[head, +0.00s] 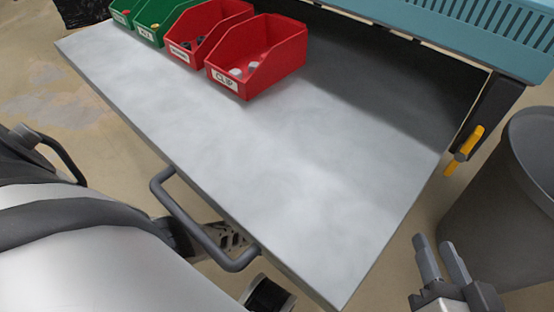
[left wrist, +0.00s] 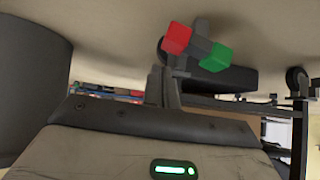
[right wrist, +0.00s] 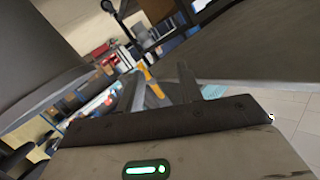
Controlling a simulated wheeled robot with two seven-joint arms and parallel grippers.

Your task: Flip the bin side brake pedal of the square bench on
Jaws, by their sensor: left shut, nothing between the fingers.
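The square bench (head: 300,160) fills the middle of the head view, with the grey bin (head: 500,195) at its right. In the left wrist view a brake pedal with a red end (left wrist: 176,38) and a green end (left wrist: 215,58) sits by a dark caster. My left gripper (left wrist: 166,75) is shut and empty, its fingertips close to the pedal; contact cannot be told. The bin (left wrist: 35,85) stands left in that view. My right gripper (head: 441,252) is open and empty between bench and bin; it also shows in the right wrist view (right wrist: 165,85).
Red bins (head: 257,60) and green bins (head: 150,18) stand at the bench's far edge. A grey handle (head: 205,235) juts from the near edge. A yellow lever (head: 468,143) sits on the bench's leg beside the bin. Another caster (left wrist: 297,80) shows right in the left wrist view.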

